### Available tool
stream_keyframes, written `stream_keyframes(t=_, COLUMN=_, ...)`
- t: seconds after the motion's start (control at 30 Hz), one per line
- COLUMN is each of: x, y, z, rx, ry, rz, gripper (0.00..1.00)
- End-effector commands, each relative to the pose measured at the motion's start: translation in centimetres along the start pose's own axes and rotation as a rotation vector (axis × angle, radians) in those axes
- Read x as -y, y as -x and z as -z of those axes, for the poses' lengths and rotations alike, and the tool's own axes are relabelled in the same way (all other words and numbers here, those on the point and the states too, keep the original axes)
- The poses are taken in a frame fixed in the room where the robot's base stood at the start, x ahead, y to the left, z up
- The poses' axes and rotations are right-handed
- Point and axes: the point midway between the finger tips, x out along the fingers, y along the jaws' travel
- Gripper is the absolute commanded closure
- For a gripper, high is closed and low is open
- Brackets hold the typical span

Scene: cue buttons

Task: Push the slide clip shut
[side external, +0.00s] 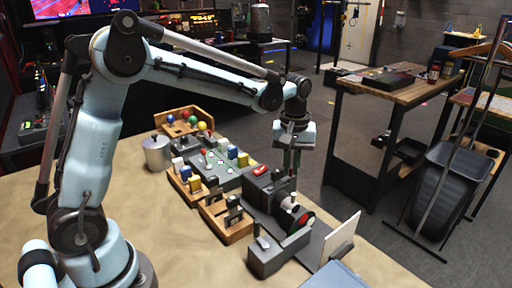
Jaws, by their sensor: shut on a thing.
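My gripper (294,178) points down over the right part of the bench set-up, above a dark grey unit (262,188) with a red mark on top. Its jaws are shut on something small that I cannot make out. Just below the jaws are a pale round part (289,203) and a disc with red and dark green (304,221). I cannot pick out the slide clip for sure; it is too small or hidden by the gripper.
A grey block with a lever (275,255) and an upright white panel (340,240) stand in front. Wooden trays (228,226) with small blocks, a grey button board (215,172) and a metal canister (157,153) lie left. The table front (170,255) is clear.

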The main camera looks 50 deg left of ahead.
Motion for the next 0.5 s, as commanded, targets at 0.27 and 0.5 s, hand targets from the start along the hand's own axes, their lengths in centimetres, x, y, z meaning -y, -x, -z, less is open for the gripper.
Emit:
stream_keyframes(t=0.27, x=0.3, y=0.02, z=-0.25, rx=0.009, ry=0.0, rz=0.012, gripper=0.74)
stream_keyframes(t=0.5, x=0.22, y=0.01, z=-0.18, rx=0.007, ry=0.0, rz=0.009, gripper=0.61)
